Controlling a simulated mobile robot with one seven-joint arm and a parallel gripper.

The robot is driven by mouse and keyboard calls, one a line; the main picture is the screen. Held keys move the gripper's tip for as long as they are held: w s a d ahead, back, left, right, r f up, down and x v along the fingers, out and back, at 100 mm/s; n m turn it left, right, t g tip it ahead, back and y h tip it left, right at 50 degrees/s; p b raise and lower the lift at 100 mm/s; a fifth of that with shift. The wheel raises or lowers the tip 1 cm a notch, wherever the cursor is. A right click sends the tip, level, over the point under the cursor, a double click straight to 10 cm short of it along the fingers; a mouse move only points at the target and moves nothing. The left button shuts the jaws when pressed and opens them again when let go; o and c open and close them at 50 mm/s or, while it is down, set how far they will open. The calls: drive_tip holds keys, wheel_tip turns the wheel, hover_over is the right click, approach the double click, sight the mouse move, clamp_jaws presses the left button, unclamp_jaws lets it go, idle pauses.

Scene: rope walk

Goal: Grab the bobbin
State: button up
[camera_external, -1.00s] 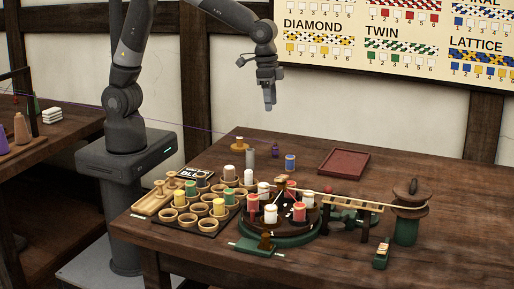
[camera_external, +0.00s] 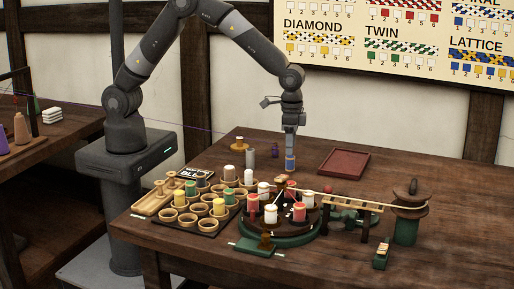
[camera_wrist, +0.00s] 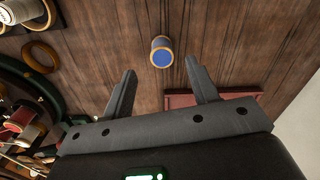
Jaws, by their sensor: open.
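A blue bobbin with tan ends (camera_external: 290,165) stands on the wooden table, left of the red tray. In the wrist view the bobbin (camera_wrist: 162,54) shows its blue top, centred between and just beyond the fingertips. My gripper (camera_external: 290,152) points down right over it in the outside view. In the wrist view my gripper (camera_wrist: 160,66) has its two fingers spread apart with nothing between them. Whether the fingertips touch the bobbin cannot be told from the outside view.
A red tray (camera_external: 343,171) lies right of the bobbin. In front are a round green-edged carousel (camera_external: 284,240) with spools and a rack of wooden cups (camera_external: 207,226).

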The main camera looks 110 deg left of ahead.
sight(291, 157)
wheel_tip(291, 157, down, 5)
drive_tip(key=shift+a+r, duration=0.1)
drive_tip(key=shift+a, duration=0.05)
drive_tip(key=c, duration=1)
